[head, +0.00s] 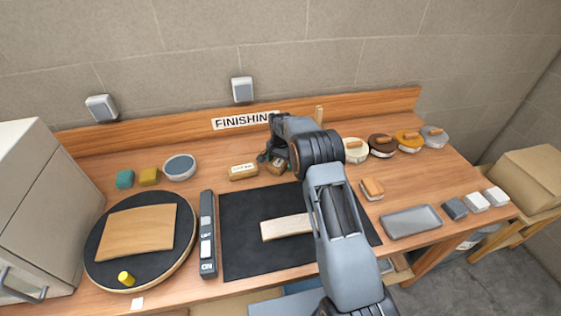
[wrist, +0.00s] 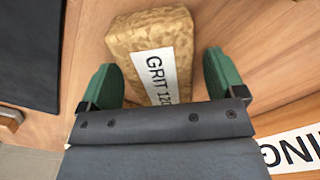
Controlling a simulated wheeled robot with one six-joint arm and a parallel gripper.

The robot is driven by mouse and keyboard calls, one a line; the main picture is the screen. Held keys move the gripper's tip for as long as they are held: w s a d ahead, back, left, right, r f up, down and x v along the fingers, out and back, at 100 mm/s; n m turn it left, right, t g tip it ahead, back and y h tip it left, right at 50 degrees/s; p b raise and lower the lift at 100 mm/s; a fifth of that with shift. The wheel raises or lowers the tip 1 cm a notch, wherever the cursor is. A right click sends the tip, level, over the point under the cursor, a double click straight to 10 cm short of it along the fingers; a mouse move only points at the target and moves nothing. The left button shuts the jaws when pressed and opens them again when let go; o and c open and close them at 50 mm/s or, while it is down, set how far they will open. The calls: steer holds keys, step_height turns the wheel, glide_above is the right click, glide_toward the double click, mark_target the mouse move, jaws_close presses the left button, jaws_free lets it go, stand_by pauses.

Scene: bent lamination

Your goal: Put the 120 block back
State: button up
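The 120 block (wrist: 158,55) is a tan, rough-textured block with a white label reading "GRIT 12…" in the wrist view. It lies on the wooden bench between the two green fingers of my gripper (wrist: 163,82). Bare wood shows between each finger and the block, so the gripper is open and not holding it. In the head view my gripper (head: 268,157) is at the back of the bench, and the block beside it (head: 277,167) is partly hidden by it.
A similar labelled block (head: 243,172) lies just left. A black mat (head: 245,240) with a pale wood strip (head: 285,227) lies in front. The backboard (head: 160,136) runs behind.

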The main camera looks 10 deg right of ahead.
steer(key=shift+r, duration=0.1)
steer(key=s+r+n+t+b, duration=0.1)
steer(key=s+r, duration=0.2)
steer(key=r, duration=0.7)
steer(key=s+r+n+b, duration=0.1)
steer(key=s+r, duration=0.2)
steer(key=r, duration=0.6)
steer(key=s+r+n+t, duration=0.1)
steer(key=s+r+n, duration=0.15)
steer(key=s, duration=0.75)
steer(key=s+r+n+t, duration=0.1)
steer(key=s+r+n, duration=0.15)
steer(key=s, duration=0.65)
steer(key=s+f+n+t, duration=0.1)
steer(key=s+f, duration=0.3)
steer(key=s, duration=0.5)
steer(key=shift+s+d+n+t, duration=0.15)
steer(key=shift+s+n+t, duration=0.15)
steer(key=shift+n, duration=0.2)
